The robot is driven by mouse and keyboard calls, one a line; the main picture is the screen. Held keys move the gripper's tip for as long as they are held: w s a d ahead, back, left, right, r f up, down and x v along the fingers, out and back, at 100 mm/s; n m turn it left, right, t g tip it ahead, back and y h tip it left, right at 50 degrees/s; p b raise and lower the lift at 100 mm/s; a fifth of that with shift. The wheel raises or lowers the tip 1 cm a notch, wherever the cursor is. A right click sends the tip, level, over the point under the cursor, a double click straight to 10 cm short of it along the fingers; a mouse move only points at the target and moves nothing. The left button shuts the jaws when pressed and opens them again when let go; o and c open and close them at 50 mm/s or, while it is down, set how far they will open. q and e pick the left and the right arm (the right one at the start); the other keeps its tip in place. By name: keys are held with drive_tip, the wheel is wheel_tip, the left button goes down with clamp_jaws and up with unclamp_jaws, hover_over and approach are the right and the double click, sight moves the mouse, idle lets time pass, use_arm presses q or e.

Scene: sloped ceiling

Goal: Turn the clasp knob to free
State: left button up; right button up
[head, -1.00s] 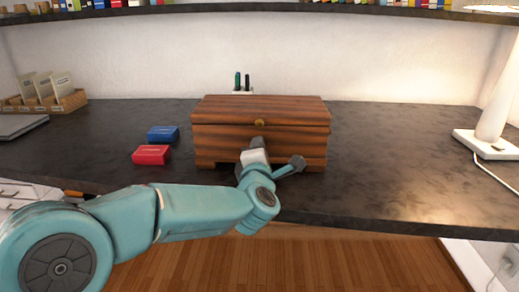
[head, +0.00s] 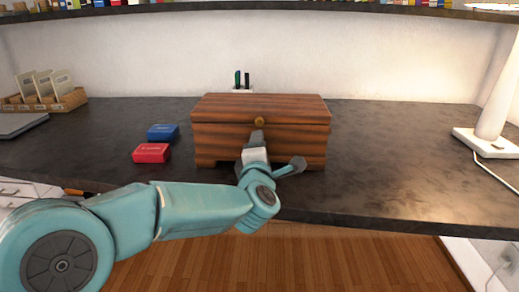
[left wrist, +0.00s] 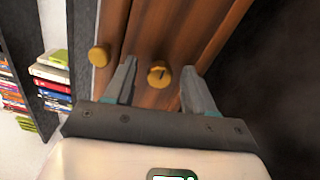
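A brown wooden box (head: 225,140) with a closed lid stands on the dark desk. One round brass knob (head: 259,123) shows on its front, just above my left gripper (head: 257,137). In the left wrist view two brass knobs show: one knob with a dark mark on its face (left wrist: 159,76) lies between the open fingers of my left gripper (left wrist: 157,85); the other knob (left wrist: 99,55) lies outside the left finger. The fingers look apart from the marked knob; contact cannot be told. In the head view the gripper hides part of the box front. My right gripper is not in view.
A blue box (head: 162,132) and a red box (head: 151,153) lie left of the wooden box. A pen holder (head: 243,91) stands behind it. A lamp (head: 490,140) with a cord stands at the right. The desk (head: 390,160) between box and lamp is clear.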

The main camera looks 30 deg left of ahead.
use_arm(q)
drive_tip(key=p+v, duration=0.1)
drive_tip(key=v, duration=1.5)
drive_tip(key=shift+s+p, duration=0.25)
drive_tip(key=shift+p, duration=0.15)
